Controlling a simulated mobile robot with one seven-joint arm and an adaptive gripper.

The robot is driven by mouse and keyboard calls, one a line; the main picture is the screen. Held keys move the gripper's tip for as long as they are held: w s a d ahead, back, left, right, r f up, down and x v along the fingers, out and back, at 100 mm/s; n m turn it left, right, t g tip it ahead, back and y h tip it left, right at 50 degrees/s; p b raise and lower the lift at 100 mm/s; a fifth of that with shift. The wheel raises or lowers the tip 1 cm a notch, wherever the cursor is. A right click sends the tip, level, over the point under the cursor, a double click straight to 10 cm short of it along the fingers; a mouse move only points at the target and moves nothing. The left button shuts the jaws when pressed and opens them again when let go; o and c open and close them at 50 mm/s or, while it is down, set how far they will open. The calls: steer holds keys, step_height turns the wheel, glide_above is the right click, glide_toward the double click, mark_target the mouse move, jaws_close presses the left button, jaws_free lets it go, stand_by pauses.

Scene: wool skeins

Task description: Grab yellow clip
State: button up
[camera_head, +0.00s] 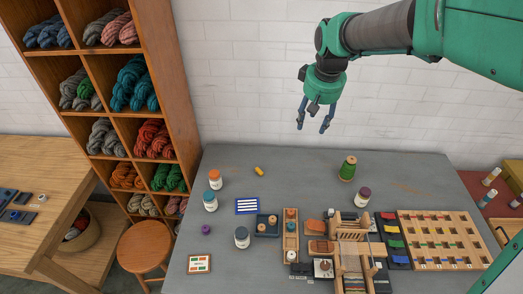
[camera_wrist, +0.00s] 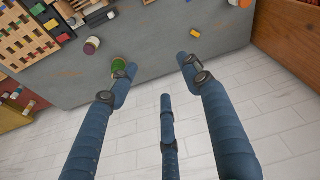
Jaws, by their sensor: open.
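My gripper (camera_head: 313,124) is open and empty, high above the back edge of the table, with its fingers pointing down. In the wrist view its blue fingers (camera_wrist: 157,76) are spread wide with nothing between them. A small yellow piece (camera_head: 259,170) lies alone on the grey table near its back edge, left of and below my gripper; it also shows in the wrist view (camera_wrist: 195,32). It is too small to tell if it is a clip. Another yellow piece (camera_head: 394,244) sits in a dark rack of coloured pieces at the right.
The grey table (camera_head: 300,170) has free room along its back. A green spool (camera_head: 347,168) and a purple-lidded jar (camera_head: 363,196) stand right of centre. Orange-lidded (camera_head: 215,179) and teal-lidded (camera_head: 210,201) jars stand at the left. A wool shelf (camera_head: 125,110) rises beyond the table's left side.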

steer(key=w+a+f+n, duration=0.1)
steer(key=w+a+f, duration=0.35)
steer(key=w, duration=0.25)
steer(key=n+g+p, duration=0.2)
steer(key=n+g, duration=0.1)
glide_above(260, 170)
step_height(260, 170, down, 30)
steer(key=shift+f, duration=0.1)
steer(key=shift+f, duration=4.15)
steer(key=shift+w+f, duration=0.15)
steer(key=shift+f, duration=2.45)
